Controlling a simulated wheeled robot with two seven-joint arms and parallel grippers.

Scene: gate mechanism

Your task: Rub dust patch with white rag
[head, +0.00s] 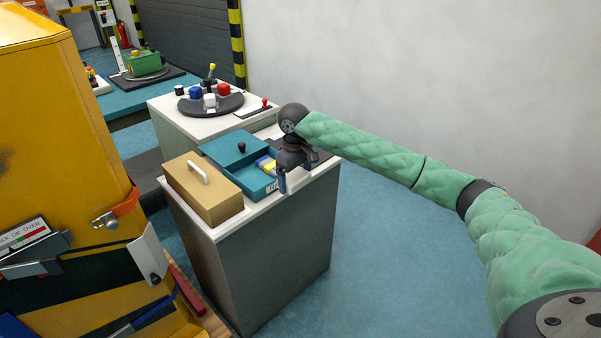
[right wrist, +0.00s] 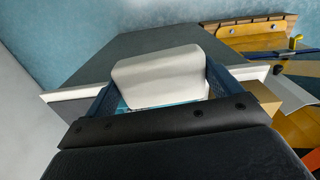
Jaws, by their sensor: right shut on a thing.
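My right gripper (head: 297,173) is over the near right part of the white cabinet top, beside an open teal box (head: 222,150). In the right wrist view its two dark blue fingers are shut on a white, smooth, rounded piece (right wrist: 160,75), which I take for the white rag. A strip of teal shows below the rag in the wrist view. My left gripper is not in view.
A tan box (head: 207,190) with a white handle stands left of the teal box, which holds blue and yellow pieces (head: 266,165). Behind is a dark round tray (head: 229,104) with coloured blocks. A yellow cabinet (head: 60,130) fills the left. Blue floor (head: 380,240) lies open at right.

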